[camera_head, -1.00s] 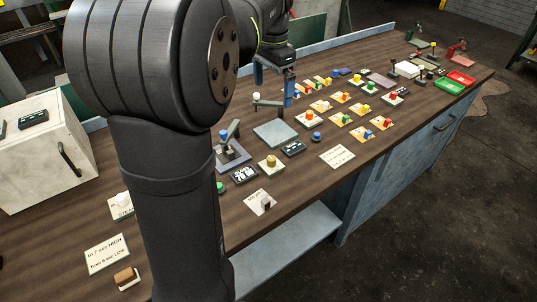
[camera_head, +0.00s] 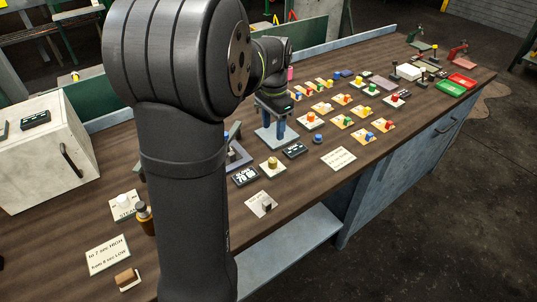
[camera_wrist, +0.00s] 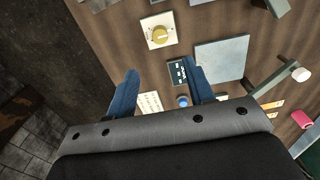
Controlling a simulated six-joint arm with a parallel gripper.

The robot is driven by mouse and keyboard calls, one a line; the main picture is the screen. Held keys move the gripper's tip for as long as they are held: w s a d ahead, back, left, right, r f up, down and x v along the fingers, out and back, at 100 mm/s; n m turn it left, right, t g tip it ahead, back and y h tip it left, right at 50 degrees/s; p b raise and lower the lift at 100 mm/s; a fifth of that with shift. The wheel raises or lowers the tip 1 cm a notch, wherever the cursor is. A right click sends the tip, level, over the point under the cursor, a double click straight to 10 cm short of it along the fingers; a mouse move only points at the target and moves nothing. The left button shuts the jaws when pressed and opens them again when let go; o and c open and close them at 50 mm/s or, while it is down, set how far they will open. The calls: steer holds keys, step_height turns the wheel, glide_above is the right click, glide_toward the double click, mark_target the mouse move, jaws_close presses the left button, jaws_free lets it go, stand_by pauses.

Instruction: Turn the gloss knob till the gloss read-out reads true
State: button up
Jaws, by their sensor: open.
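A gold round knob (camera_head: 272,164) on a white square base sits mid-bench; it also shows at the top of the wrist view (camera_wrist: 159,35). The writing is too small to tell surely which one is gloss. The right read-out also shows in the wrist view (camera_wrist: 177,73). My gripper (camera_head: 274,136) is open and empty, blue fingers pointing down above the bench, beyond the gold knob. In the wrist view my gripper (camera_wrist: 160,68) spans the right read-out from above.
A blue knob (camera_head: 317,139) and a printed card (camera_head: 338,158) lie to the right. A grey plate (camera_wrist: 221,58) lies close to my gripper. Several coloured knobs on cards fill the bench farther right.

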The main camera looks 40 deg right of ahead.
mark_target(273, 160)
step_height(273, 160, down, 13)
steer(key=shift+f, duration=0.15)
steer(key=c, duration=1)
